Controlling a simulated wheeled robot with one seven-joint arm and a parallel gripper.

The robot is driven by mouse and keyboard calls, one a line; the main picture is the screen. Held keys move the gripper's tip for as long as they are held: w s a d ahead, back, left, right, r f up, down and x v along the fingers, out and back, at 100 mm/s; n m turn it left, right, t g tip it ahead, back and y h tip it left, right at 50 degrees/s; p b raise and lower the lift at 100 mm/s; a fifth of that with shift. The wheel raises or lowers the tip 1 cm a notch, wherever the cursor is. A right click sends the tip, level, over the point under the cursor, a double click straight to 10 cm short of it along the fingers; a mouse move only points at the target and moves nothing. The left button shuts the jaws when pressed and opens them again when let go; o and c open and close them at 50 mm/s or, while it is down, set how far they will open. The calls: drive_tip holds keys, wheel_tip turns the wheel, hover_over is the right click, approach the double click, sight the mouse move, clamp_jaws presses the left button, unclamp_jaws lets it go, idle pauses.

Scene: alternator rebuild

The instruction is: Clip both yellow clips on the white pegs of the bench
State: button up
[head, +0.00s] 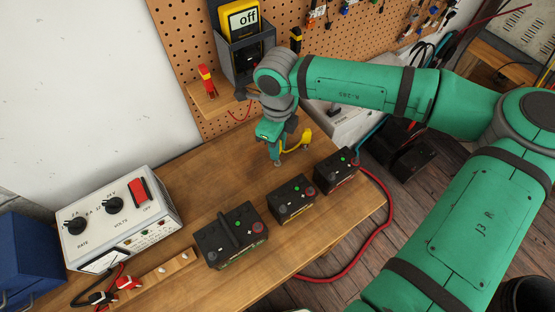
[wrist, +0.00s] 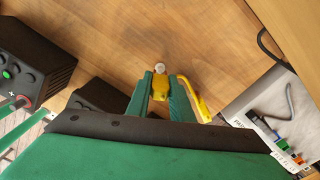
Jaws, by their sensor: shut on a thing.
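My gripper (head: 277,156) points down over the bench (head: 180,185), behind the black batteries. It is shut on a yellow clip (head: 298,140). In the wrist view the clip (wrist: 158,94) sits between the two green fingers (wrist: 159,88), with a yellow arm of it outside the right finger. A small white round piece (wrist: 159,68) shows just beyond the clip's nose. I cannot tell whether it is a peg or touches the clip. A second yellow clip is not clearly visible. Small pale pegs seem to stand on a wooden strip (head: 150,279) at the front left.
Three black batteries (head: 230,239) stand in a row at the front right. A white charger box (head: 120,218) stands at the left. A red clip (head: 128,283) lies by the strip. Another red clip (head: 206,78) is on the pegboard shelf. A red cable (head: 382,225) loops past the bench edge.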

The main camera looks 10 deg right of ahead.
drive_tip(key=shift+f, duration=0.15)
drive_tip(key=shift+f, duration=0.15)
drive_tip(key=o, duration=0.8)
drive_tip(key=shift+o, duration=0.2)
drive_tip(key=shift+r, duration=4.3)
